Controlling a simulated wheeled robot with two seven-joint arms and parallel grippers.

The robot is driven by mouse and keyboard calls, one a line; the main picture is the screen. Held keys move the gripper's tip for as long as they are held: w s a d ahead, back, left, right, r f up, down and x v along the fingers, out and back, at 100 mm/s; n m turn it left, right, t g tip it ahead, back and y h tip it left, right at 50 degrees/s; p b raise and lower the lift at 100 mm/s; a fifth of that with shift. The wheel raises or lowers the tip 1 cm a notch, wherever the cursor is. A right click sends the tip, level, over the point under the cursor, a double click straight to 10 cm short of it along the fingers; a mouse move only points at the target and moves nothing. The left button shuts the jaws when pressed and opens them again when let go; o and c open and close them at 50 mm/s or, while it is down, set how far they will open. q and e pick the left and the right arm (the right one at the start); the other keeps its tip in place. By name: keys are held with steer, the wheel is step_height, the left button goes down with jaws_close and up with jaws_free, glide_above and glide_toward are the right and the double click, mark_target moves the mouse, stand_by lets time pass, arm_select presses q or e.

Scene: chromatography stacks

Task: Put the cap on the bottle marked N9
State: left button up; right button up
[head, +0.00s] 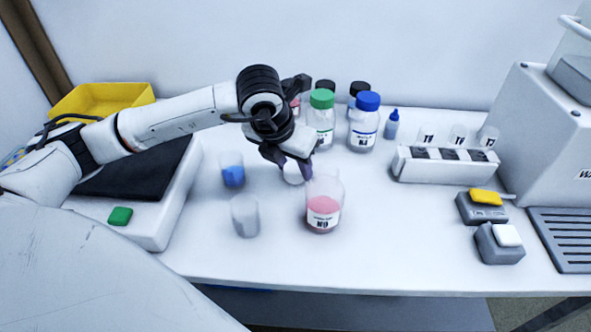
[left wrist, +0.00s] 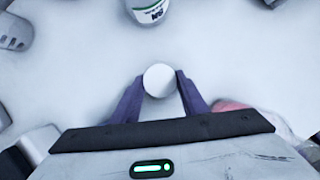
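The bottle marked N9 (head: 323,219) stands upright on the bench, clear-walled and open at the top, with pink contents. A pink patch, likely the same bottle, shows at the right in the left wrist view (left wrist: 235,106). A round white cap (left wrist: 159,80) sits between the purple fingers of my left gripper (left wrist: 160,88), which look closed against its sides. In the head view the cap (head: 293,174) shows partly behind the fingers, just left of and behind N9; I cannot tell whether it touches the bench. My right gripper is not in view.
Blue (head: 232,176) and grey (head: 245,216) cups stand left of N9. Green-capped (head: 321,115) and blue-capped (head: 364,123) bottles stand behind, with a small dropper bottle (head: 391,125). A tube rack (head: 445,169) and two small blocks stand right. The bench front is clear.

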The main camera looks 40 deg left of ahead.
mark_target(294, 170)
arm_select(q)
steer(key=shift+c, duration=0.6)
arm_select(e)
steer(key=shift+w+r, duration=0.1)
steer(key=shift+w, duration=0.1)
arm_select(q)
steer(key=shift+r, duration=0.25)
step_height(294, 170, up, 10)
steer(key=shift+f+p, duration=0.25)
steer(key=shift+p, duration=0.15)
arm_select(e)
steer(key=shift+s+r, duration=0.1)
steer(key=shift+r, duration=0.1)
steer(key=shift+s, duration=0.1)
